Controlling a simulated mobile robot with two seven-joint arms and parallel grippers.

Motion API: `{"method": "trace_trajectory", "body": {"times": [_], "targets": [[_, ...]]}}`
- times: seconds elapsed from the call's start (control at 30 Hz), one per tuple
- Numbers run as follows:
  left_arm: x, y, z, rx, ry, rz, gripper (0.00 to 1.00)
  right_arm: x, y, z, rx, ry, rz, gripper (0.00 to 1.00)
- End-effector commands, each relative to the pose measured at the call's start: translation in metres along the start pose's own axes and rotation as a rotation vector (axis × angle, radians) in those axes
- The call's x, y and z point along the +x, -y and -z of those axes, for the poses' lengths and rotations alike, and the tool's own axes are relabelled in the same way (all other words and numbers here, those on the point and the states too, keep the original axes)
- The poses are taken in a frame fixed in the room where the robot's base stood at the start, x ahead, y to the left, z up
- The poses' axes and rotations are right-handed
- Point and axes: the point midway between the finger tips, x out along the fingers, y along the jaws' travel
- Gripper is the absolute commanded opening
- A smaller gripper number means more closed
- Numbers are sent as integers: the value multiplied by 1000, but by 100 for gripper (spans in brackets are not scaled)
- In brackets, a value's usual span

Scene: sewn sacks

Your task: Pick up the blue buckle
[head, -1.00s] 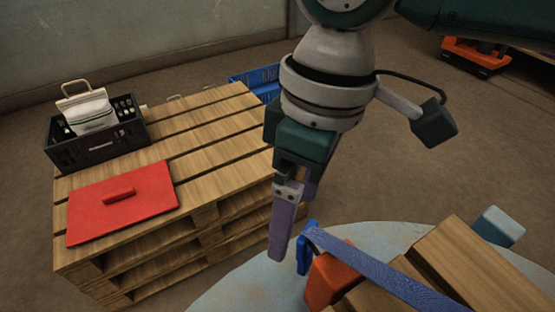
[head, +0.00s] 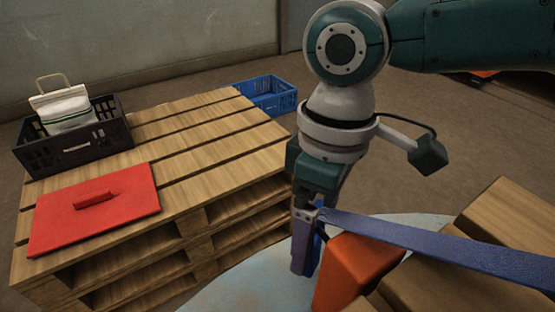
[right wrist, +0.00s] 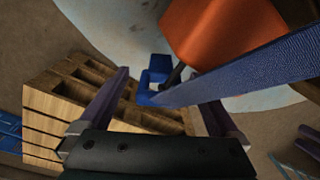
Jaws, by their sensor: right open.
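The blue buckle (right wrist: 156,76) hangs at the end of a wide blue strap (head: 440,250). In the right wrist view it lies ahead, between the two purple fingers of my right gripper (right wrist: 166,88). In the head view my right gripper (head: 306,258) points down at the strap's left end, its jaws open. The near finger hides most of the buckle there; only a blue sliver shows beside it. Whether a finger touches the buckle I cannot tell.
An orange block (head: 352,270) and wooden pieces (head: 515,220) sit beside or under the strap on a pale round surface (head: 240,285). A pallet stack (head: 215,155) at left bears a red lid (head: 130,205) and a black crate (head: 110,140) holding a sack (head: 68,112). A blue crate (head: 270,98) stands behind.

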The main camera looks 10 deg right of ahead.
Motion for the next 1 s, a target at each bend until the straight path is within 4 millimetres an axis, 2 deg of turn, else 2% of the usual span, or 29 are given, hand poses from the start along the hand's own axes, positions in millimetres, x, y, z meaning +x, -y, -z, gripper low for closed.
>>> {"method": "trace_trajectory", "body": {"times": [0.03, 0.1, 0.33, 1.0], "targets": [[9, 0, -3, 2, 0, 1, 50, 13, 0, 0, -1, 2, 1, 98], [11, 0, -4, 3, 1, 2, 50, 18, 0, 0, 0, 0, 1, 98], [9, 1, -3, 6, 1, 5, 50, 17, 0, 0, 1, 0, 1, 96], [9, 0, -3, -1, 1, 0, 50, 17, 0, 0, 1, 0, 0, 21]]}}
